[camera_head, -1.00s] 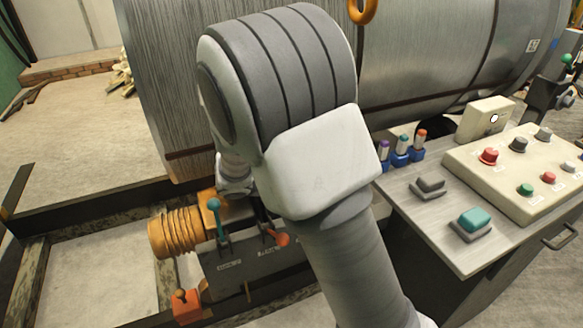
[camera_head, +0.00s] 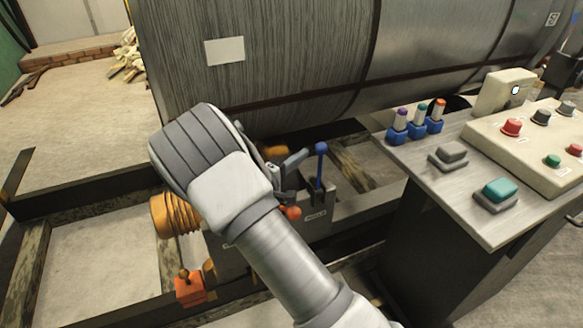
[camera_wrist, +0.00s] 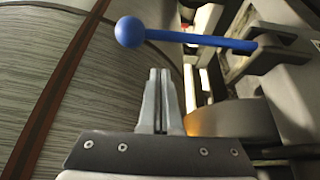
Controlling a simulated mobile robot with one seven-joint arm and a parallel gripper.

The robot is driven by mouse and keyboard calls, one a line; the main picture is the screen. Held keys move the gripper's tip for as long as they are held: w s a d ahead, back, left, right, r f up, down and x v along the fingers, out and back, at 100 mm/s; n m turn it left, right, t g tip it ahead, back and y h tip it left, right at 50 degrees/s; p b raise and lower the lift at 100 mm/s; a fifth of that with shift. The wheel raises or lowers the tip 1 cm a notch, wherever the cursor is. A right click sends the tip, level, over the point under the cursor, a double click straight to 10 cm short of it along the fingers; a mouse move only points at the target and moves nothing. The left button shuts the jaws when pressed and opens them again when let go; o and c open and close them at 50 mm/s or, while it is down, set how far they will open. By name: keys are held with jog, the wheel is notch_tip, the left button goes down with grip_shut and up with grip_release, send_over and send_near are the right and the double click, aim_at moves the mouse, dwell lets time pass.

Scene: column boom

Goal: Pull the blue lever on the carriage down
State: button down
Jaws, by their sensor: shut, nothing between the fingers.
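The blue lever (camera_head: 319,172) stands upright on the grey carriage (camera_head: 318,226), its round knob at the top. In the wrist view the blue lever (camera_wrist: 190,40) runs sideways across the top, knob at left and its base in a grey bracket at right. My gripper (camera_wrist: 159,72) is shut and empty, its fingertips pointing at the rod and apart from it in the picture. In the head view my arm covers the carriage's left part, and the gripper is partly hidden just left of the lever. A orange-red knob (camera_head: 291,212) shows below it.
A large metal cylinder (camera_head: 300,50) lies behind the carriage. A control desk (camera_head: 440,185) with buttons and small blue-based pegs stands at right. An orange ribbed part (camera_head: 172,215) and an orange box (camera_head: 189,288) are at the carriage's left. Dark beams frame the floor.

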aim_at(319, 170)
jog(key=shift+s+d+b, duration=0.35)
jog(key=shift+d, duration=0.45)
jog(key=shift+s+d+b, duration=0.3)
jog(key=shift+d+b, duration=0.05)
jog(key=shift+d, duration=0.4)
